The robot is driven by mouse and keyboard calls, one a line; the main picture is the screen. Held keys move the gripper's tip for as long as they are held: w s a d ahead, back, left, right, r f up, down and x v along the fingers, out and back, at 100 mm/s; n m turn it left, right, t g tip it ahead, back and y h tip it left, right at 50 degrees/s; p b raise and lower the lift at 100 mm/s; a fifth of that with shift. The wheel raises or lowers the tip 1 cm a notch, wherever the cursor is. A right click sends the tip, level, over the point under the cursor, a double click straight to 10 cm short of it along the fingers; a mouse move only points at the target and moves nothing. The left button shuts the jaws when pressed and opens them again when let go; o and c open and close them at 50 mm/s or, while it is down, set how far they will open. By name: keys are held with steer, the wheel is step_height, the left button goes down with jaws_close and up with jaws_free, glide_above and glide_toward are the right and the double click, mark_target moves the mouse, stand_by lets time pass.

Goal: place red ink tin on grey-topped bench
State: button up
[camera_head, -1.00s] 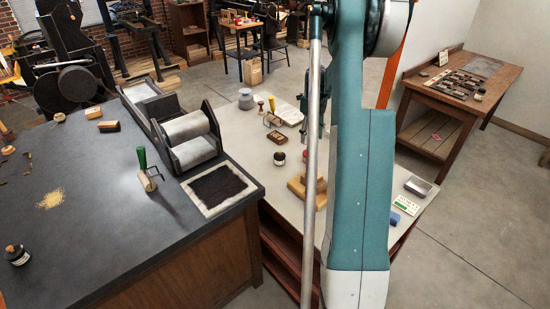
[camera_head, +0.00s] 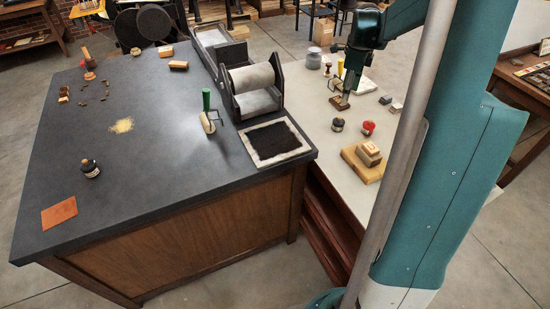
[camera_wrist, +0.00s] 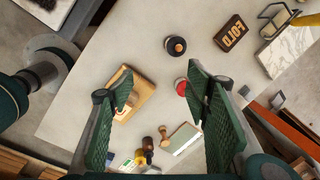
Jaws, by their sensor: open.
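The red ink tin (camera_head: 368,128) is a small round red item on the pale-topped bench (camera_head: 322,112). In the wrist view the tin (camera_wrist: 181,87) shows just left of the right finger, which partly hides it. My gripper (camera_head: 340,102) is above the pale bench, up and left of the tin in the head view. In the wrist view my gripper (camera_wrist: 158,118) has its fingers wide apart with nothing between them. The other bench, at left, has a dark grey top (camera_head: 150,170).
A black-capped jar (camera_head: 338,125) and wooden blocks (camera_head: 368,158) stand near the tin. The dark bench holds a roller press (camera_head: 252,88), a black inked slab (camera_head: 278,142), a green-handled roller (camera_head: 207,108) and a dark bottle (camera_head: 90,168). Its front middle is clear.

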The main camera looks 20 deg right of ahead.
steer(key=s+a+r+n+t, duration=0.1)
steer(key=s+a+r+n, duration=0.25)
steer(key=a, duration=0.45)
steer(key=s+a+r+n+t, duration=0.1)
steer(key=s+a+r+n, duration=0.15)
steer(key=a+n, duration=0.45)
steer(key=s+a+r+n+t, duration=0.1)
steer(key=s+a+r+n, duration=0.25)
steer(key=a, duration=0.65)
steer(key=s+a+f+n+t, duration=0.2)
steer(key=s+a+n, duration=1.1)
steer(key=s+a, duration=0.3)
steer(key=a, duration=0.2)
steer(key=shift+a+n+t+y, duration=0.3)
steer(key=shift+n+t+y, duration=0.1)
